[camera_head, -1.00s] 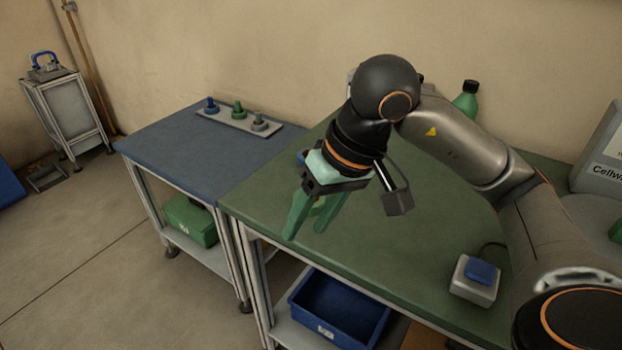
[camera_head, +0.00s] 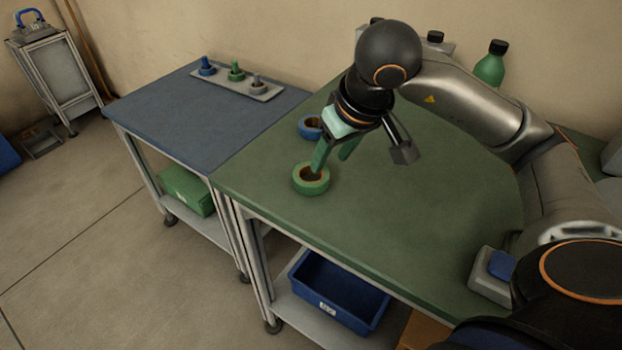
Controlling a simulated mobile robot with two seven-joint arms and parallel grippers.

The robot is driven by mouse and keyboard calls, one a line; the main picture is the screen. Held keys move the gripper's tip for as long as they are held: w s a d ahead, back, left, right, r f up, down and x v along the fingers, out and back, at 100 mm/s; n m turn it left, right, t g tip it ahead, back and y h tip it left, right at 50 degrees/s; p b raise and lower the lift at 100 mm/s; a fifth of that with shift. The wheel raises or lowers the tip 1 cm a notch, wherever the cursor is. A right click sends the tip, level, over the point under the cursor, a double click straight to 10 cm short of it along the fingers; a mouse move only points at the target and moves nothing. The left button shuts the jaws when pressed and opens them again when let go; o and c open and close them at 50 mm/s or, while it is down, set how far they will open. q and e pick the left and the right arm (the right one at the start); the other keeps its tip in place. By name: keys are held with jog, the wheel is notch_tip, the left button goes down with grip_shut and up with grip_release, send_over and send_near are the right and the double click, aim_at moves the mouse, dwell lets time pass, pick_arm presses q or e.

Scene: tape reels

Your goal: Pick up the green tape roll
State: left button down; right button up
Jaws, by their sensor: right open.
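The green tape roll (camera_head: 311,180) lies flat on the green tabletop, near its left edge, with its hole facing up. My right gripper (camera_head: 333,161) is open, its green fingers pointing down. One finger is at the roll's hole or just above it; I cannot tell if it touches. The other finger is to the right of the roll. My left gripper is not in view.
A blue tape roll (camera_head: 310,127) lies just behind, partly hidden by my gripper. A blue table (camera_head: 190,125) adjoins on the left, with a peg tray (camera_head: 265,92). A green bottle (camera_head: 490,65) stands at the back. The tabletop's front middle is clear.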

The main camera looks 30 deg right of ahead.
aim_at(324, 169)
jog(key=x, duration=0.2)
jog(key=b+x, duration=0.1)
jog(key=x, duration=0.2)
jog(key=shift+w+d+f, duration=0.1)
jog(key=shift+w+d, duration=0.1)
jog(key=shift+w, duration=0.1)
grip_shut()
dwell(0.3)
